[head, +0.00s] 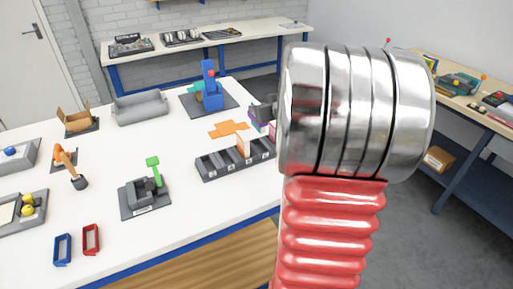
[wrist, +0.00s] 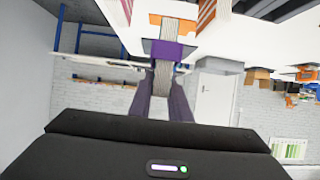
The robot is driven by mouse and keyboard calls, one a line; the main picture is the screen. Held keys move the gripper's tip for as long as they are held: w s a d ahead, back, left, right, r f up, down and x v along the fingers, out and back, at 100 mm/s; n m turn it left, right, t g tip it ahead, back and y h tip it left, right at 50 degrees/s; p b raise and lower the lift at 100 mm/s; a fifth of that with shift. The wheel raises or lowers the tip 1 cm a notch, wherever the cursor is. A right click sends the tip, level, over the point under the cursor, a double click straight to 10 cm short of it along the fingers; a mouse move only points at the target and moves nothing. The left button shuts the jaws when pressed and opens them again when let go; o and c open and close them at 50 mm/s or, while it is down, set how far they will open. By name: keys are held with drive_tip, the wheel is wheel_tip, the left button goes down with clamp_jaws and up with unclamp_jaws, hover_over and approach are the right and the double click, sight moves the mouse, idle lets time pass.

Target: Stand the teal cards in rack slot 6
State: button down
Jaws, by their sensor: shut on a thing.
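My gripper (head: 266,112) is at the right end of the table in the head view, partly hidden behind my own arm. In the wrist view my gripper (wrist: 160,88) is shut on a stack of cards (wrist: 168,68) with pale edges and a purple band (wrist: 167,50) around it. In the head view the held stack (head: 258,118) shows small patches of purple and teal, close above and behind the rack's right end. The dark grey slotted rack (head: 226,172) lies on the table. A pale and orange card stack (head: 243,144) stands in it. Slot numbers are not readable.
An orange cross-shaped piece (head: 228,129) lies behind the rack. A blue device (head: 211,92) on a dark base stands farther back. A grey block with a green lever (head: 146,190) is left of the rack. Red (head: 91,240) and blue (head: 62,249) frames lie near the front edge.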

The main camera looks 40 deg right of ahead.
drive_tip(key=shift+s+d+f, duration=0.1)
drive_tip(key=shift+d, duration=0.05)
drive_tip(key=shift+f, duration=3)
drive_tip(key=shift+f, duration=1.85)
drive_tip(key=shift+f, duration=0.15)
drive_tip(key=c, duration=1.6)
unclamp_jaws()
drive_tip(key=shift+c, duration=0.2)
